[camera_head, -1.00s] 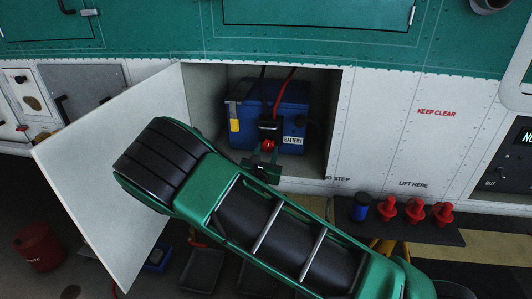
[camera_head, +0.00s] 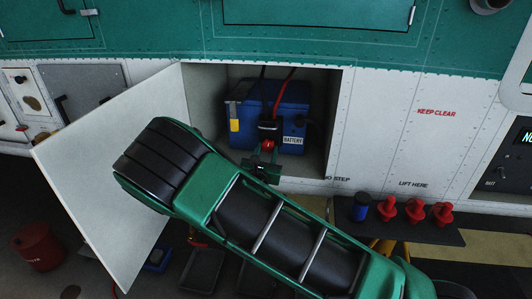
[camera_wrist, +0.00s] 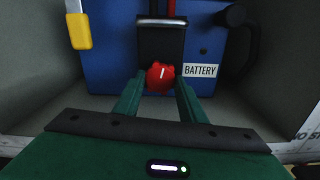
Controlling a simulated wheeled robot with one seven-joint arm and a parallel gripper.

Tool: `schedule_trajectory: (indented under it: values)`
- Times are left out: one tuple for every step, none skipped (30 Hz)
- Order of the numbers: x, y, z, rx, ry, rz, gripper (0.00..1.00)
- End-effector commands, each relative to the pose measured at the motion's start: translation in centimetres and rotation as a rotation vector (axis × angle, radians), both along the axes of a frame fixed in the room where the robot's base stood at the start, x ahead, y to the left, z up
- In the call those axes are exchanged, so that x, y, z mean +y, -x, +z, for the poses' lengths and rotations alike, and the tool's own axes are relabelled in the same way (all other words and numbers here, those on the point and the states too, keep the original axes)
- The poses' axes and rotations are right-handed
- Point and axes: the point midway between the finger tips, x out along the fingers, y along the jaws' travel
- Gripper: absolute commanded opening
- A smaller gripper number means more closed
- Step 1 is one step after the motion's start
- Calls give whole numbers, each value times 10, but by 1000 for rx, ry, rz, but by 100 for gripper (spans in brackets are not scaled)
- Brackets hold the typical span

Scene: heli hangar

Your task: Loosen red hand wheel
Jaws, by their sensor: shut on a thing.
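The red hand wheel (camera_wrist: 161,75) sits on the front of a black connector (camera_wrist: 161,42) on the blue battery (camera_wrist: 108,58). A white mark on the wheel's face stands nearly upright, tilted slightly. My gripper (camera_wrist: 160,85) has its two green fingers on either side of the wheel and is shut on it. In the head view the wheel (camera_head: 268,145) shows small and red, with my gripper (camera_head: 265,158) at it. The battery (camera_head: 298,98) stands inside the open bay. The fingertips' exact contact is partly hidden by the wheel.
The open bay door (camera_head: 110,160) hangs at the left of the bay. A yellow tag (camera_wrist: 78,31) and a black handle (camera_wrist: 243,30) are on the battery. A dark shelf (camera_head: 455,235) at the right holds a blue cap (camera_head: 360,206) and several red plugs (camera_head: 415,209).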

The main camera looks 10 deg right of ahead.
Motion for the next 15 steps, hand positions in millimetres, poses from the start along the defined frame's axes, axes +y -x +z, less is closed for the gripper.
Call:
schedule_trajectory:
  values:
    - [2,-1,2,-5,0,4,15]
    - [2,-1,2,-5,0,4,15]
    - [2,-1,2,-5,0,4,15]
    - [2,-1,2,-5,0,4,15]
    - [2,-1,2,-5,0,4,42]
    - [2,-1,2,-5,0,4,51]
    - [2,-1,2,-5,0,4,56]
    - [2,-1,2,-4,-1,4,56]
    - [1,-1,2,-4,-1,4,56]
    - [1,-1,1,-3,0,3,56]
    - [1,-1,1,-3,0,3,56]
    - [1,0,1,-2,0,2,56]
    - [1,0,1,-2,0,2,56]
    - [1,0,1,-2,0,2,56]
    - [1,0,1,-2,0,2,56]
